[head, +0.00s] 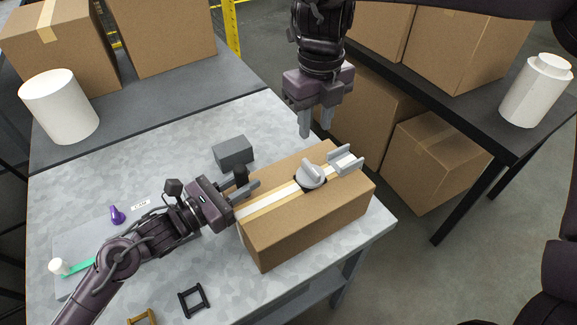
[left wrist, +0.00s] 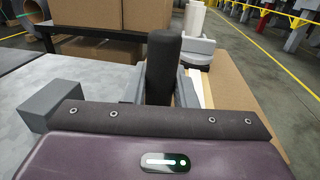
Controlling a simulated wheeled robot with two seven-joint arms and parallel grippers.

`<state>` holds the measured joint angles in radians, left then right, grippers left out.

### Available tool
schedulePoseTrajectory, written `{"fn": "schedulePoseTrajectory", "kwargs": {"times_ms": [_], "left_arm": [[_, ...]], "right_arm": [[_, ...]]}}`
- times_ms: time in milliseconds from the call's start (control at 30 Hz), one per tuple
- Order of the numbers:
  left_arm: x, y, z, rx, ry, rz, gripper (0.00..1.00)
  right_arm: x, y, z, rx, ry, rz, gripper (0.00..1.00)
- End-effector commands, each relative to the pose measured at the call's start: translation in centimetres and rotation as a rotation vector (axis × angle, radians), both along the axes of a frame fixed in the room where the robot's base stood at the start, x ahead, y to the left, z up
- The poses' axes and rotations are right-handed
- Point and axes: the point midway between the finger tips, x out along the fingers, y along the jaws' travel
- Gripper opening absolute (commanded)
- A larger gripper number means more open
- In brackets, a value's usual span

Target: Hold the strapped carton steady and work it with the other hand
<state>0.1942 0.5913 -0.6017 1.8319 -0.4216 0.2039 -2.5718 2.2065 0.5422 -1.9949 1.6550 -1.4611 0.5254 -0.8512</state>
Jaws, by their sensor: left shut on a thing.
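The strapped carton (head: 315,225) is a brown box on the steel table. A white strap (head: 283,191) runs along its top. A light grey round knob (head: 311,174) sits on the top, with a grey bracket (head: 345,161) beyond it. My left gripper (head: 248,187) is at the carton's left end, shut on an upright black handle (head: 240,174). The left wrist view shows this handle (left wrist: 163,62) between the fingers; its foot is hidden. My right gripper (head: 316,121) hangs above the carton's far side, fingers down, apart and empty, clear of the knob.
A grey block (head: 233,152) lies behind the carton. A purple item (head: 117,215), a green-handled tool (head: 76,268) and black (head: 193,300) and ochre (head: 142,318) frames lie left and in front. A white canister (head: 59,107) stands back left. The table's right edge is close to the carton.

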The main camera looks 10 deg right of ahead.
Motion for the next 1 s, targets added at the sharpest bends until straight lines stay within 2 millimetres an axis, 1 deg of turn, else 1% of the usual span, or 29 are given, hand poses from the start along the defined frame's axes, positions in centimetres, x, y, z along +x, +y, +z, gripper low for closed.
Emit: {"fn": "schedulePoseTrajectory", "kwargs": {"times_ms": [167, 400, 500, 600, 700, 800, 1000], "left_arm": [[-0.1, 0.0, -0.2, 0.003, 0.004, -0.001, 0.00], [-0.1, 0.0, -0.2, 0.003, 0.005, -0.001, 0.00], [-0.1, 0.0, -0.2, 0.003, 0.005, -0.001, 0.00], [-0.1, 0.0, -0.2, 0.003, 0.005, -0.001, 0.00], [-0.1, 0.0, -0.2, 0.003, 0.005, -0.001, 0.00], [-0.1, 0.0, -0.2, 0.003, 0.005, -0.001, 0.00], [-0.1, 0.0, -0.3, 0.004, 0.005, -0.001, 0.00]], "right_arm": [[-0.1, 0.0, -2.5, 0.002, 0.007, 0.000, 0.33], [-0.1, -0.1, -7.3, -0.002, 0.006, 0.002, 0.33], [-0.2, 0.0, -9.1, -0.001, 0.005, 0.002, 0.33], [-0.1, 0.0, -10.4, -0.001, 0.004, 0.002, 0.33], [-0.1, 0.0, -11.3, 0.000, 0.004, 0.002, 0.33], [-0.1, 0.0, -11.7, 0.000, 0.002, 0.002, 0.33], [-0.1, 0.0, -11.8, 0.000, 0.002, 0.002, 0.33]]}}
